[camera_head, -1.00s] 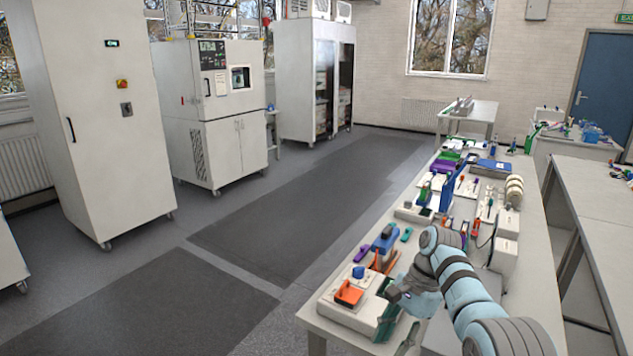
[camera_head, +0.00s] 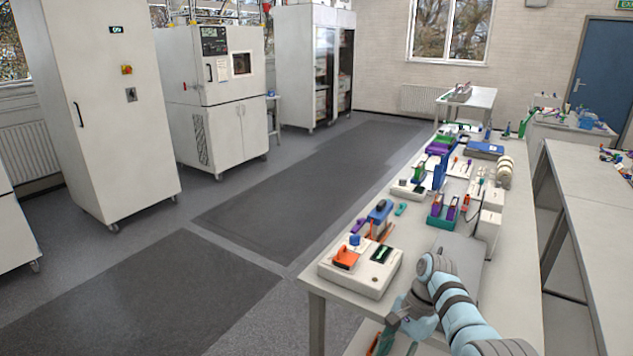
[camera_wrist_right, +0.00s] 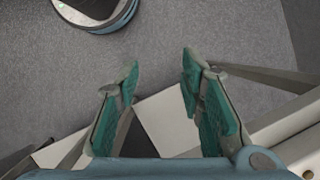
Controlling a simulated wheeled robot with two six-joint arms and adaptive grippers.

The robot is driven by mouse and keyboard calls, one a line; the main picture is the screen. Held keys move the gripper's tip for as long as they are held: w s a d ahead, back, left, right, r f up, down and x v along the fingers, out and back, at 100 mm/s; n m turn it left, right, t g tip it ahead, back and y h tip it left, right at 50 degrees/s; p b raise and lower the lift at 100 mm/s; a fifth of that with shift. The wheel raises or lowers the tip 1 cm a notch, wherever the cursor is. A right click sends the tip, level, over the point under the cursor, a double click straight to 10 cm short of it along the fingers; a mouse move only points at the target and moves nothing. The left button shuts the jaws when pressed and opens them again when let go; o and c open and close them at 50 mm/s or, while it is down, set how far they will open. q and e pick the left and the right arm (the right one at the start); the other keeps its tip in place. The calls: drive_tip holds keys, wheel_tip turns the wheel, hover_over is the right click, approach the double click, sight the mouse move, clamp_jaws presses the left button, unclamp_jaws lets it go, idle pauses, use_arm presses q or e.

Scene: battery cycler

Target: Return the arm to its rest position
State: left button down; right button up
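My right arm (camera_head: 455,300) comes in from the lower right in the head view, blue and grey. Its gripper (camera_head: 388,333) hangs low at the near edge of the table, clear of the white device. In the right wrist view my right gripper (camera_wrist_right: 160,76) has its two teal-padded fingers spread apart, with nothing held between them. Grey floor shows beyond the fingertips. My left arm and left gripper are not in view.
The workbench (camera_head: 520,249) holds a white device (camera_head: 371,280) with an orange part at its near left corner, and several coloured tools behind. Another table (camera_head: 592,203) stands at the right. Tall white cabinets (camera_head: 108,115) line the left. The floor (camera_head: 283,210) between is clear.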

drive_tip(key=s+d+f+n+h, duration=0.1)
drive_tip(key=s+d+f, duration=0.1)
drive_tip(key=s+f, duration=0.5)
drive_tip(key=s+d+f+n+t+h, duration=0.15)
drive_tip(key=s+f, duration=0.25)
drive_tip(key=f, duration=0.7)
drive_tip(key=s+d+f+n, duration=0.2)
drive_tip(key=s+f, duration=0.3)
drive_tip(key=f, duration=0.5)
drive_tip(key=s+d+f+n, duration=0.1)
drive_tip(key=s+f+n, duration=0.1)
drive_tip(key=s, duration=0.8)
drive_tip(key=s+d+f+n+t+h, duration=0.1)
drive_tip(key=s+f, duration=0.4)
drive_tip(key=s, duration=0.5)
drive_tip(key=s+d+f+n+h, duration=0.1)
drive_tip(key=s+d+f+n, duration=0.2)
drive_tip(key=s, duration=0.8)
drive_tip(key=shift+f+n, duration=0.45)
drive_tip(key=shift+n, duration=0.3)
drive_tip(key=shift+t, duration=0.25)
